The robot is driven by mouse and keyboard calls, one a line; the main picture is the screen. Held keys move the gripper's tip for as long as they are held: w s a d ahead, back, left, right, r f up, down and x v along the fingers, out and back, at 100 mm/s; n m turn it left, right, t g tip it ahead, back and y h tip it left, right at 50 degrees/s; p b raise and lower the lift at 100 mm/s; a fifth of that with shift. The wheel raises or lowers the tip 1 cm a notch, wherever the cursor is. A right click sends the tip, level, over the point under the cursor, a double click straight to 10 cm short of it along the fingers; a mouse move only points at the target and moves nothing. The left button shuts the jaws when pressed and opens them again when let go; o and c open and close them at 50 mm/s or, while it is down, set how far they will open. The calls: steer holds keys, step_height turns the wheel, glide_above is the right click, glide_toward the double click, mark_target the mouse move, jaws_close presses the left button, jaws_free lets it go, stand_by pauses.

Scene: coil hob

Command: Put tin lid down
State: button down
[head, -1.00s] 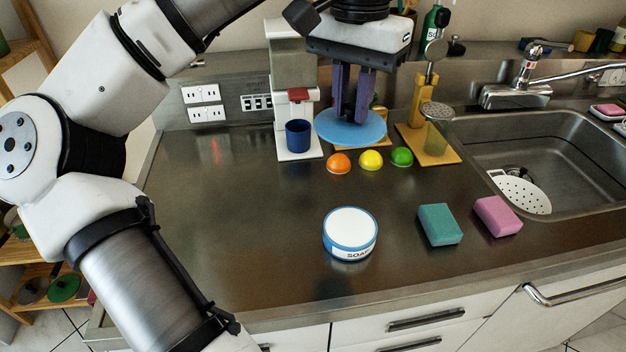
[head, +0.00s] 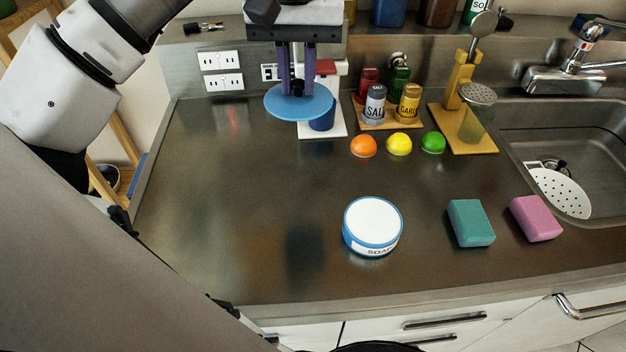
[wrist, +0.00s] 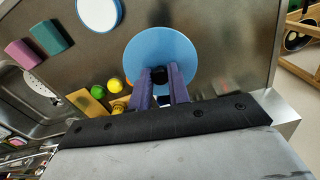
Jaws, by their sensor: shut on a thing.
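The tin lid (head: 299,103) is a flat blue disc with a dark knob. My gripper (head: 297,86) is shut on the knob and holds the lid level above the counter, in front of the white coffee machine. In the wrist view the lid (wrist: 161,50) shows below the purple fingers of my gripper (wrist: 160,76). The round soap tin (head: 373,225), with a white top and blue rim, stands on the counter near its front edge, to the right of the lid.
The left part of the steel counter (head: 230,200) is clear. A blue cup (head: 322,120) stands partly behind the lid. Orange (head: 363,146), yellow (head: 399,144) and green (head: 433,142) half-balls sit in a row. Teal (head: 470,223) and pink (head: 536,218) sponges lie at the right.

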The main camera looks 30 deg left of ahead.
step_height(320, 180, down, 20)
steer(key=shift+r+p, duration=0.15)
steer(key=shift+p, duration=1.1)
steer(key=shift+f, duration=0.2)
steer(key=c, duration=1.3)
jaws_free()
steer(key=shift+r, duration=0.1)
step_height(320, 180, up, 12)
steer(key=shift+r+b, duration=0.1)
steer(key=shift+b, duration=0.85)
